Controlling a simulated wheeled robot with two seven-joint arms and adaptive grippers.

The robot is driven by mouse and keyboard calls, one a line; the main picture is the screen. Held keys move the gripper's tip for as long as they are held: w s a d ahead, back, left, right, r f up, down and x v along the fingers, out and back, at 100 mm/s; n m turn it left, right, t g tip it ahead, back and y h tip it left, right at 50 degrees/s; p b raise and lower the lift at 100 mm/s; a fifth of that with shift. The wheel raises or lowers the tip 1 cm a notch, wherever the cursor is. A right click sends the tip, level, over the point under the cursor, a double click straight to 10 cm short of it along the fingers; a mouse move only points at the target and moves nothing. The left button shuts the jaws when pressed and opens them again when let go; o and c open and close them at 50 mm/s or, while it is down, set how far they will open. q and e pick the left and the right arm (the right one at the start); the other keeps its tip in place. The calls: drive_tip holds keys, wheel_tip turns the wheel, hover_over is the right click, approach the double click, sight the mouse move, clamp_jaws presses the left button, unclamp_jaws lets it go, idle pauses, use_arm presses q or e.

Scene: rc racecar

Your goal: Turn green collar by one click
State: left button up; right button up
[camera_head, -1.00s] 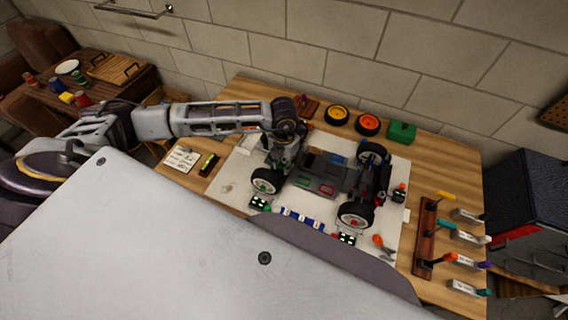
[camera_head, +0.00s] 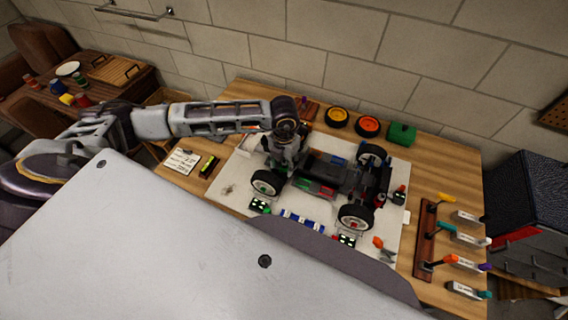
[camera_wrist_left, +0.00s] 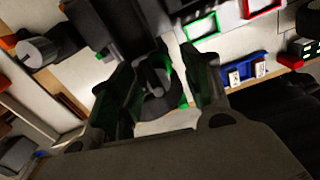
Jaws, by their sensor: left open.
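The RC car (camera_head: 325,172) stands on a pale mat on the workbench, its wheels showing at several corners. Green bits (camera_wrist_left: 183,98) show at that part's edge. They may be the green collar, but the dark picture does not make this certain. I cannot tell whether the fingers touch the part. My right gripper is not in view.
A tool rack (camera_head: 425,240) with coloured handles is at the right. A note card (camera_head: 182,160) lies at the left. Blue trays (camera_head: 300,221) line the mat's front.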

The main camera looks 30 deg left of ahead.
use_arm(q)
wheel_tip(320, 180, up, 11)
drive_tip(key=shift+r, duration=0.1)
idle(0.5)
